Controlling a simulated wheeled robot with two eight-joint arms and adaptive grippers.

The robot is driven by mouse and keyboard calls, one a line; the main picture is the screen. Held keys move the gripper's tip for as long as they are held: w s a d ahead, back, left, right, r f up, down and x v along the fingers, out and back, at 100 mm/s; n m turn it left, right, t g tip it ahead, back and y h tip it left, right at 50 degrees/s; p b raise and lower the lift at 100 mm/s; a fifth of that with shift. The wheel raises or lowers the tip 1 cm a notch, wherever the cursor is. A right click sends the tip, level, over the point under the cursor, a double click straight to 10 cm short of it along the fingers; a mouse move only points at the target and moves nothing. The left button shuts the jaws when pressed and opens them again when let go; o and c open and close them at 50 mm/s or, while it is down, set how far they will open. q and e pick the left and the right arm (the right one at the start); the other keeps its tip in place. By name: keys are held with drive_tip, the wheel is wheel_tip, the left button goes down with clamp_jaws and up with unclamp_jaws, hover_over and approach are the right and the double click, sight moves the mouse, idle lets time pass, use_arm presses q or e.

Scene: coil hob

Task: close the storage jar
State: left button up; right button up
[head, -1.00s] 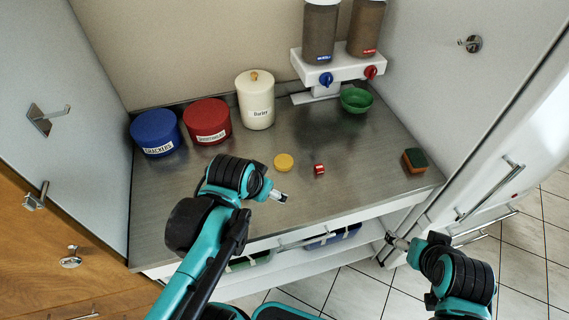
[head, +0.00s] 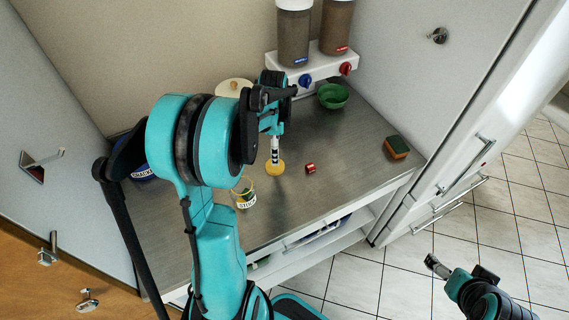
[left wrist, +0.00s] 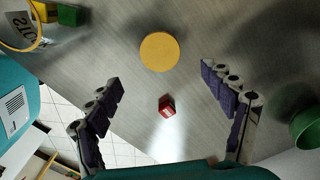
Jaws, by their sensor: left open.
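The storage jar (head: 244,196) is a small clear jar with a yellow rim and a white label, upright on the counter beside my left arm. It shows partly in the left wrist view (left wrist: 22,40), cut off at the top left. A round yellow lid (head: 275,169) lies flat on the counter right of the jar; it also shows in the left wrist view (left wrist: 159,52). My left gripper (left wrist: 160,80) is open and empty, pointing down above the lid. My right gripper (head: 436,266) hangs over the floor; its jaws are too small to read.
A small red block (head: 310,168) lies right of the lid. A green bowl (head: 333,96) and a sponge (head: 396,147) are farther right. A cream canister (head: 232,87) and a blue canister (head: 139,172) are partly hidden by my arm. A dispenser (head: 310,66) stands behind.

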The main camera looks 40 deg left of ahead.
sight(275, 167)
use_arm(q)
drive_tip(key=shift+f, duration=0.1)
drive_tip(key=shift+f+b, duration=0.35)
drive_tip(key=shift+f, duration=0.9)
drive_tip(key=f, duration=0.1)
drive_tip(key=f+b, duration=0.1)
drive_tip(key=f, duration=0.1)
drive_tip(key=f+b, duration=0.1)
drive_tip(key=f, duration=0.1)
drive_tip(key=shift+s+a+f, duration=0.1)
drive_tip(key=shift+a+f, duration=0.05)
drive_tip(key=shift+a, duration=0.15)
drive_tip(key=c, duration=0.8)
